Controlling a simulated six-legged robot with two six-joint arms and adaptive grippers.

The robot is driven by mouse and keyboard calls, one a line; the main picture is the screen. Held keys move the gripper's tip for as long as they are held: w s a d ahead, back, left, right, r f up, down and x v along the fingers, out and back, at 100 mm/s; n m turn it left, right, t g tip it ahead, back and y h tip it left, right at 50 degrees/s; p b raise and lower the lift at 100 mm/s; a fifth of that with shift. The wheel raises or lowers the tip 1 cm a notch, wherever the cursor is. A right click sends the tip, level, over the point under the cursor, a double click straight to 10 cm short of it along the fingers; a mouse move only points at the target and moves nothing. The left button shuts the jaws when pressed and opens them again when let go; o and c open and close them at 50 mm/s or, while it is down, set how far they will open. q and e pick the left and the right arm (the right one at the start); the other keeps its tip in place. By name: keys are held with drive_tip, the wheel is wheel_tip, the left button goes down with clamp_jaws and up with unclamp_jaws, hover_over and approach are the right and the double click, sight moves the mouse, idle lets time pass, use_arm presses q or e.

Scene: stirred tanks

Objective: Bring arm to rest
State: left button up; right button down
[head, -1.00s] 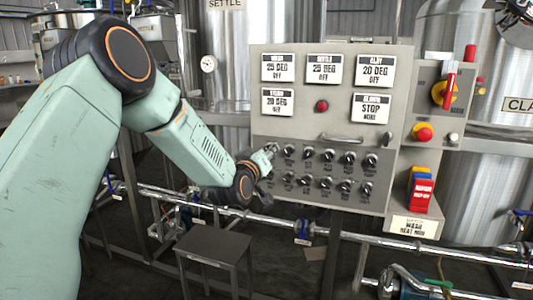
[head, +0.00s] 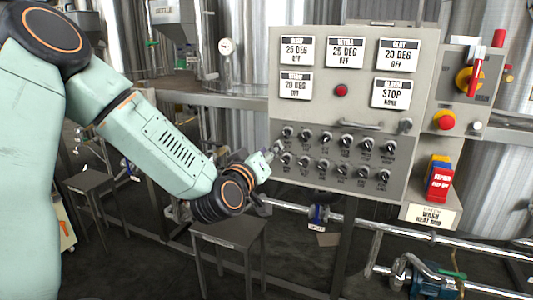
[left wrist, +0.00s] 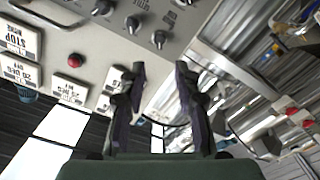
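My left arm comes in from the left in the head view. Its gripper (head: 272,152) is at the left edge of the grey control panel (head: 392,180), beside the left end of the rows of black knobs (head: 346,140). In the left wrist view the two dark fingers of the left gripper (left wrist: 160,75) stand apart with nothing between them. Some knobs (left wrist: 134,23) and the red button (left wrist: 70,88) show there, to the left of the fingers. I cannot tell whether the gripper touches the panel. My right gripper is in neither view.
A yellow-and-red rotary switch (head: 468,80) and a red stop button (head: 444,120) are right of the panel. Below are a small grey table (head: 230,232), steel pipes (head: 400,233) and a blue pump (head: 430,287). Steel tanks stand behind.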

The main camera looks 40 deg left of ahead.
use_arm(q)
drive_tip(key=shift+s+d, duration=0.15)
drive_tip(key=shift+s, duration=0.15)
idle(0.4)
drive_tip(key=s+d+f+m+g+h, duration=0.1)
drive_tip(key=s+d+f+g+h, duration=0.2)
drive_tip(key=f, duration=0.5)
drive_tip(key=s+d+f+m+g, duration=0.25)
drive_tip(key=s+d+f, duration=0.2)
drive_tip(key=f, duration=0.25)
drive_tip(key=s+d+f+m+g+h, duration=0.15)
drive_tip(key=s+d+f+g, duration=0.25)
drive_tip(key=f, duration=0.4)
drive_tip(key=s+d+f+m+g, duration=0.1)
drive_tip(key=s+f+g, duration=0.1)
drive_tip(key=s+f, duration=0.3)
drive_tip(key=s+d+f+m+g, duration=0.1)
drive_tip(key=s+f+g, duration=0.2)
drive_tip(key=s, duration=0.9)
drive_tip(key=s+d+f+m+g, duration=0.1)
drive_tip(key=s+d+f+g, duration=0.1)
drive_tip(key=s+f, duration=0.5)
drive_tip(key=shift+s+f+g, duration=0.3)
drive_tip(key=shift+s+g, duration=0.15)
drive_tip(key=shift+s, duration=0.4)
